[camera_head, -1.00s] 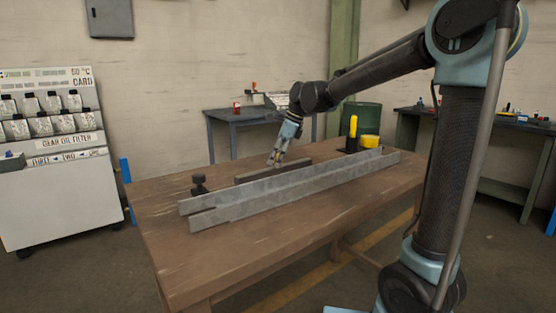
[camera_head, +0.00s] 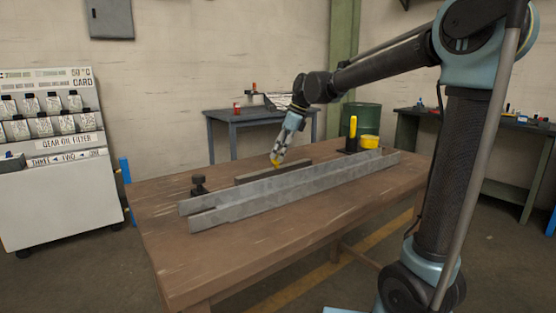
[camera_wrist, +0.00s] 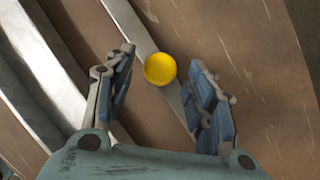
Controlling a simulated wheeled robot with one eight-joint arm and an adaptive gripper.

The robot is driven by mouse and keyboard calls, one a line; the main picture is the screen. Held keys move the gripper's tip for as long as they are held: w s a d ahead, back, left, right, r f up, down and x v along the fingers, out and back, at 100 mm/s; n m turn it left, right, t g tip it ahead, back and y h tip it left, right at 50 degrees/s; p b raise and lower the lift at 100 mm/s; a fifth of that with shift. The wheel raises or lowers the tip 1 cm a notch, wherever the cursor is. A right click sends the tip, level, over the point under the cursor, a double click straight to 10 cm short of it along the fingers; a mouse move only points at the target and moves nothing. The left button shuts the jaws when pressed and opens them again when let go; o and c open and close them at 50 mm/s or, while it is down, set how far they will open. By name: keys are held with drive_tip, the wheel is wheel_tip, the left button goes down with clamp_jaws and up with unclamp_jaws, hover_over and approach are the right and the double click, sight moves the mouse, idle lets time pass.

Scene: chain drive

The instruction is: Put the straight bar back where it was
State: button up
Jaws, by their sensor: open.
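A straight narrow bar (camera_head: 300,165) lies on the brown table behind the long grey metal rails. In the wrist view the bar (camera_wrist: 127,20) runs diagonally down between my fingers. My gripper (camera_head: 277,160) is over this bar. In the wrist view my gripper (camera_wrist: 162,60) has its fingers spread, with a round yellow knob (camera_wrist: 160,69) between them over the bar. There are gaps beside the knob, and I cannot tell whether it is fixed to the bar. The knob hides part of the bar. The yellow also shows at my fingertips in the head view.
The grey rails (camera_head: 290,192) run along the table (camera_head: 300,240) in front of the bar. A small black clamp-like piece (camera_head: 199,187) stands at left. A black stand with a yellow upright (camera_head: 353,127) and a yellow round piece (camera_head: 369,141) are at the back right. The table front is clear.

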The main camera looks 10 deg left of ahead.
drive_tip(key=v, duration=0.9)
